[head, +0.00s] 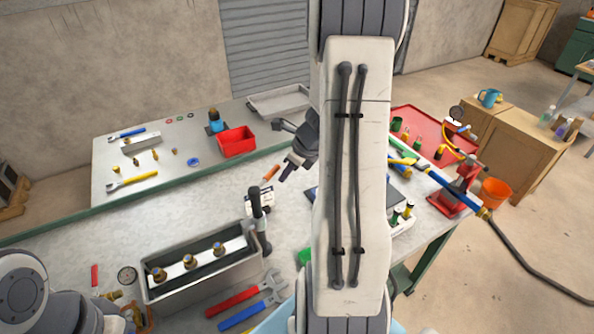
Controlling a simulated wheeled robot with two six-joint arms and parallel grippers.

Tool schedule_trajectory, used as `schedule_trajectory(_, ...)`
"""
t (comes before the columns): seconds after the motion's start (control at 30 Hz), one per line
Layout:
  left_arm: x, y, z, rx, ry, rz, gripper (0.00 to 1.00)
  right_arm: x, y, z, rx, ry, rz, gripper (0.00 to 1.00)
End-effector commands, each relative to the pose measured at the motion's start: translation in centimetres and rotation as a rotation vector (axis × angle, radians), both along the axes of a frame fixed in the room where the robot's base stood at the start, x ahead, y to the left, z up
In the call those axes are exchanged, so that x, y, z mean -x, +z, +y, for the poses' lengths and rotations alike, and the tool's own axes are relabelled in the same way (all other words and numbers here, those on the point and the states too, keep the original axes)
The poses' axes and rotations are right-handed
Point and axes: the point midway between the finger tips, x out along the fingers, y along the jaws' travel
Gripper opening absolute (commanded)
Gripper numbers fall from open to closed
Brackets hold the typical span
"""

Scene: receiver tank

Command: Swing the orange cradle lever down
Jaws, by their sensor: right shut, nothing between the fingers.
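The orange lever (271,172) is a short orange bar that slants up to the right from a small pale cradle (262,199) on the grey workbench. My right gripper (286,174) reaches out from behind my large pale arm link. Its dark fingers are shut and empty, pointing down just right of the lever. A small gap seems to show between them, but I cannot be sure of the depth. The cradle's near side is partly hidden by a dark upright handle. My left gripper is out of view; only part of that arm shows at the bottom left.
Red and blue wrenches (240,300) lie nearby. A red bin (237,141) is behind. My arm link hides the bench's middle right.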

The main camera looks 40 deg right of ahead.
Motion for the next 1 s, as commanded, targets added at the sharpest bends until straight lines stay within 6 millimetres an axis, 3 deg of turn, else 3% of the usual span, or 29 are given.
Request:
schedule_trajectory(0.5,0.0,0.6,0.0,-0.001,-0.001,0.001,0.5,-1.0,0.2,0.3,-0.001,0.007,0.0,0.0)
schedule_trajectory(0.8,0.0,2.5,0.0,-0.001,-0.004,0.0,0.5,-3.3,0.4,0.4,-0.001,0.254,0.0,0.0)
schedule_trajectory(1.0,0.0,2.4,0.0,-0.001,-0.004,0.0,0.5,-3.5,0.3,0.4,-0.001,0.279,-0.002,0.0)
